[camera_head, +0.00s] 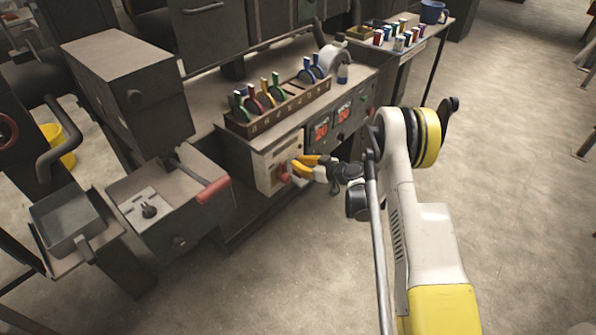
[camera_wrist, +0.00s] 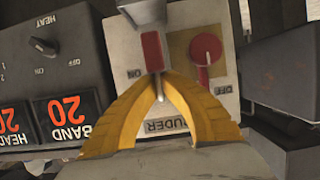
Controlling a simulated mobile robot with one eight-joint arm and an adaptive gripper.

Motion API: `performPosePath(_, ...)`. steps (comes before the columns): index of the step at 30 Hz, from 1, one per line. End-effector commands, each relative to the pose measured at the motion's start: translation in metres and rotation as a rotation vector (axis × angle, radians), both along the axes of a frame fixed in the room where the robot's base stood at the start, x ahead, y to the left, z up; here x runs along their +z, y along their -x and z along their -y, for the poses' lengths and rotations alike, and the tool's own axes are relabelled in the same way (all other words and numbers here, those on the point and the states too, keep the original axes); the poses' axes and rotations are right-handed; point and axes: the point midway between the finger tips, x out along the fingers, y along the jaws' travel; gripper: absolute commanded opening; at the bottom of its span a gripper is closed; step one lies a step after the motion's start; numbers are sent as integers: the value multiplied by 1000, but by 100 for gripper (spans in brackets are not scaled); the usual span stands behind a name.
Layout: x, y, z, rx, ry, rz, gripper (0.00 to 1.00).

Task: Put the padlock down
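My gripper (camera_head: 294,168) has two yellow fingers in front of a pale switch box (camera_head: 264,172) on the side of the bench machine. In the wrist view the fingertips (camera_wrist: 160,78) come close together just below a small red block (camera_wrist: 152,50) with grey metal around it. I cannot tell whether this block is the padlock or part of the switch, or whether the fingers grip it. A red knob (camera_wrist: 205,48) sits on a yellow plate beside OFF. In the head view a red part (camera_head: 284,174) shows near the fingertips.
A rack (camera_head: 280,108) on the machine top holds several coloured lock-like pieces. A box with a red-handled lever (camera_head: 214,190) stands left of my gripper. Floor is clear at right.

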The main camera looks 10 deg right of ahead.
Motion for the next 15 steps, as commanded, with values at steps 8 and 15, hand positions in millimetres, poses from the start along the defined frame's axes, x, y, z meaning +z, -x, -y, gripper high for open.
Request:
performPosePath(8,-27,0,0,0,0,0,0)
performPosePath(15,-29,0,0,0,0,0,0)
